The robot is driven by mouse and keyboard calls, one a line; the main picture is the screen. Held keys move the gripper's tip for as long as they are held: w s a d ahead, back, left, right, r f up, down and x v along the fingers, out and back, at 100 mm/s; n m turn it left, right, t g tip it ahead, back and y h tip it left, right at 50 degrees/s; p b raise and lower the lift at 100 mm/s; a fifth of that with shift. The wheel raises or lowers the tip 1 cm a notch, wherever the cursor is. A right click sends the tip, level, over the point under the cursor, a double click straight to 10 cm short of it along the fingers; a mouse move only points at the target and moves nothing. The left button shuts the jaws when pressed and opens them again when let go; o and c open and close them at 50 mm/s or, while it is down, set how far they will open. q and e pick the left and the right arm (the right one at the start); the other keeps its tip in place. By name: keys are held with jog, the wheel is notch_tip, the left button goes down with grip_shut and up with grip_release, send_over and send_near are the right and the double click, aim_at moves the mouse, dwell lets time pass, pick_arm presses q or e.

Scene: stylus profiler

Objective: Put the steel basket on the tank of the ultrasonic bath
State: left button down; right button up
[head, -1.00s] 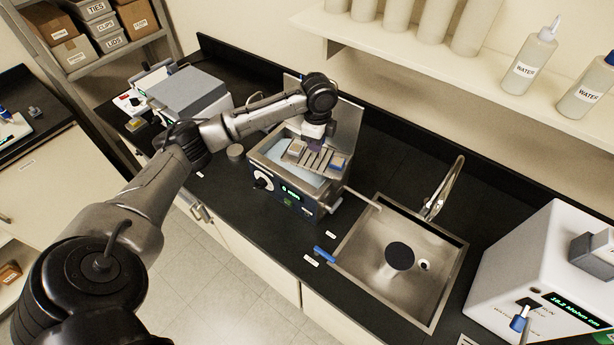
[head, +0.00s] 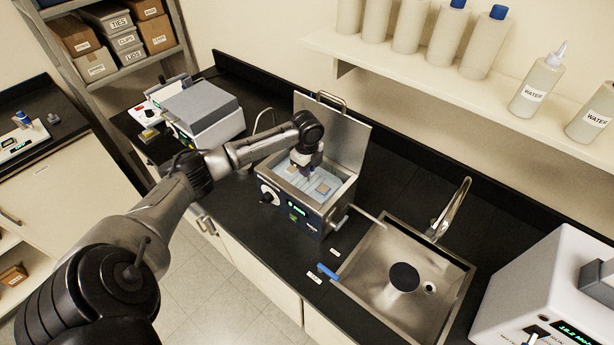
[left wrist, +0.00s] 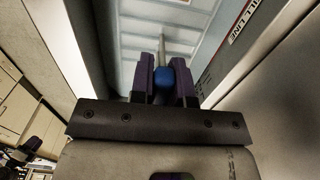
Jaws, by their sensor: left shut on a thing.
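The ultrasonic bath (head: 290,207) stands on the black counter with its steel lid (head: 340,128) open at the back. My left gripper (head: 312,174) is down over the tank opening. In the left wrist view its purple fingers (left wrist: 165,75) are shut on a blue knob (left wrist: 173,78) on a thin metal rod, apparently the basket's handle. My right gripper is not in view.
A steel sink (head: 390,300) with a faucet (head: 446,210) lies right of the bath. A grey-lidded instrument (head: 200,108) stands to the left. A shelf (head: 420,68) with bottles hangs behind. A white device (head: 545,285) stands at the right.

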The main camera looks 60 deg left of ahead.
aim_at(307, 182)
pick_arm(q)
jog(key=shift+f, duration=1.9)
jog(key=shift+f, duration=0.1)
jog(key=c, duration=1.1)
grip_release()
notch_tip(307, 182, up, 12)
jog(key=shift+r, duration=0.1)
